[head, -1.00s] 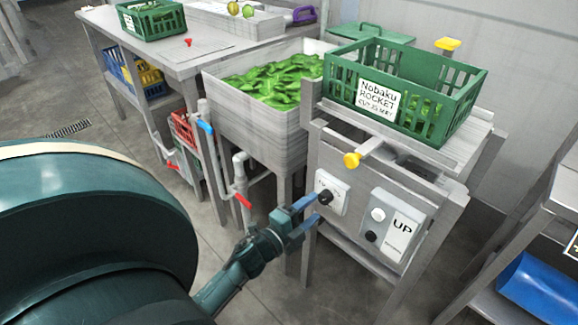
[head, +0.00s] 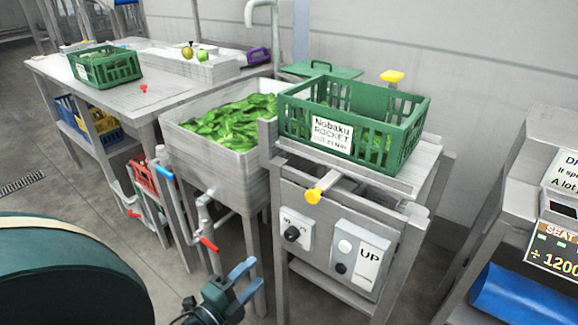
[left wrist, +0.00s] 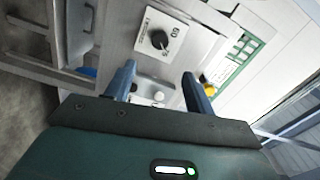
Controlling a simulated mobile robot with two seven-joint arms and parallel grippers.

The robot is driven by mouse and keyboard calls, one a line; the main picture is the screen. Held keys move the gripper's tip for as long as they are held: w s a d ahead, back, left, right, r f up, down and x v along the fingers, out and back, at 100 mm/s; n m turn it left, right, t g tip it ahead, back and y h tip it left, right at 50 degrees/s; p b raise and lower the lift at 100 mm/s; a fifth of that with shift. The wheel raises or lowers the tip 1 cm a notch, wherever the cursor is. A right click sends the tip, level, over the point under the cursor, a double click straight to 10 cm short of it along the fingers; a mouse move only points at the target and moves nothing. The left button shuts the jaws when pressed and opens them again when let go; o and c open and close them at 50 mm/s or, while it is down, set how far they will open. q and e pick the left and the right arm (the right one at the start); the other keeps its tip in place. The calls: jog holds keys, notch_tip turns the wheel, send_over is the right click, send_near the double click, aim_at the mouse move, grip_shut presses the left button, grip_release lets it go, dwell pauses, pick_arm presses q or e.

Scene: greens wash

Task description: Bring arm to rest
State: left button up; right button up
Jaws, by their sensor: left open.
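My left gripper (head: 240,283) is open and empty, low in front of the wash stand. Its two blue fingers point toward the stand but stand apart from it. In the left wrist view the open fingers (left wrist: 158,80) frame a panel with a black dial (left wrist: 160,39) on a white plate. The same dial (head: 292,234) shows in the head view on the stand's front, left of a box marked UP (head: 360,262). My right gripper is not in view.
A green crate labelled Nobaku Rocket (head: 408,150) sits on the stand. A blue roll (head: 520,297) lies at right. Floor in front is open.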

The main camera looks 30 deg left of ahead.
pick_arm(q)
jog(key=s+d+r+n+g+h+p, duration=0.1)
jog(key=s+d+r+n+g+p, duration=0.2)
jog(key=d+r+n+p, duration=0.2)
jog(key=s+d+r+n+g+h+p, duration=0.1)
jog(key=s+d+r+n+g+p, duration=0.2)
jog(key=d+n+p, duration=0.5)
jog(key=d+r+g+p, duration=0.1)
jog(key=d+r+p, duration=0.1)
jog(key=d+p, duration=0.1)
jog(key=shift+d+r+n, duration=0.25)
jog(key=shift+d+n, duration=0.15)
jog(key=shift+d, duration=0.15)
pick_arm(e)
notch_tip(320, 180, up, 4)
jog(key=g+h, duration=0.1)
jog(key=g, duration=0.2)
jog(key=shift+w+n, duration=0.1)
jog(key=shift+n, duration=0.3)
